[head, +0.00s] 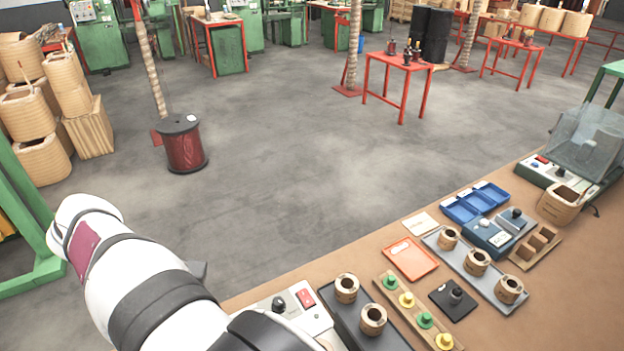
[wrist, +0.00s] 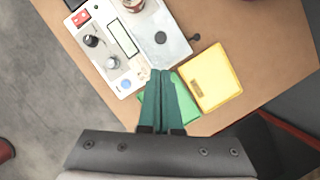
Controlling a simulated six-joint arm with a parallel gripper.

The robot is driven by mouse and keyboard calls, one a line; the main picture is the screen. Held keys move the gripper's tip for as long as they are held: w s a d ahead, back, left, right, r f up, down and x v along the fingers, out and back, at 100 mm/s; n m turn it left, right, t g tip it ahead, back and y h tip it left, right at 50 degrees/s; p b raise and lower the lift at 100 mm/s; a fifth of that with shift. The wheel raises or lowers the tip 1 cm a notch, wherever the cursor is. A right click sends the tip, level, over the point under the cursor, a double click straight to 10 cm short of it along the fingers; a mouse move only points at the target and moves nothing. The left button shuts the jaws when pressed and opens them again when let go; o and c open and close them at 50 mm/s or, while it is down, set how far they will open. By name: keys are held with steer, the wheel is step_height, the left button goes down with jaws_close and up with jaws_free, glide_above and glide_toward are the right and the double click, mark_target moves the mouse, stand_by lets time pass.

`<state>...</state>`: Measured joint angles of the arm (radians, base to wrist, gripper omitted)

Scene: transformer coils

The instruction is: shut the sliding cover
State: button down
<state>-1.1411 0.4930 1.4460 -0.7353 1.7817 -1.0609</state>
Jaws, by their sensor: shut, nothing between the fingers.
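A clear, smoky cover (head: 588,138) stands on a pale unit at the far right of the table in the head view. I cannot tell how far along its travel it is. In the wrist view my gripper (wrist: 160,73) has its green fingers together with nothing between them. Its tips appear over the near edge of a white control box (wrist: 112,60) and a pale plate (wrist: 160,42), beside a green folder (wrist: 182,106). No cover is clearly visible in the wrist view. My gripper is hidden in the head view, where my white arm fills the bottom left.
The table holds an orange tray (head: 410,258), blue bins (head: 475,202), a grey tray of coils (head: 477,262) and a wooden strip with coloured pegs (head: 407,300). A wound coil (head: 562,203) stands before the clear cover. A yellow folder (wrist: 212,80) lies right of my fingers.

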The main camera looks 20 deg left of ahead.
steer(key=s+a+f+n, duration=0.1)
steer(key=s+a+n, duration=0.1)
steer(key=a, duration=0.2)
steer(key=shift+t, duration=0.3)
steer(key=d+f, duration=0.2)
steer(key=f, duration=0.1)
steer(key=w+d+f, duration=0.1)
steer(key=d+f, duration=0.1)
steer(key=f, duration=0.1)
steer(key=d+f, duration=0.2)
steer(key=f, duration=0.1)
steer(key=shift+w+d+f, duration=0.35)
steer(key=shift+w+f, duration=0.05)
steer(key=shift+w+d, duration=0.1)
steer(key=shift+d, duration=0.3)
steer(key=w+d, duration=0.9)
steer(key=d, duration=0.1)
steer(key=shift+w, duration=0.4)
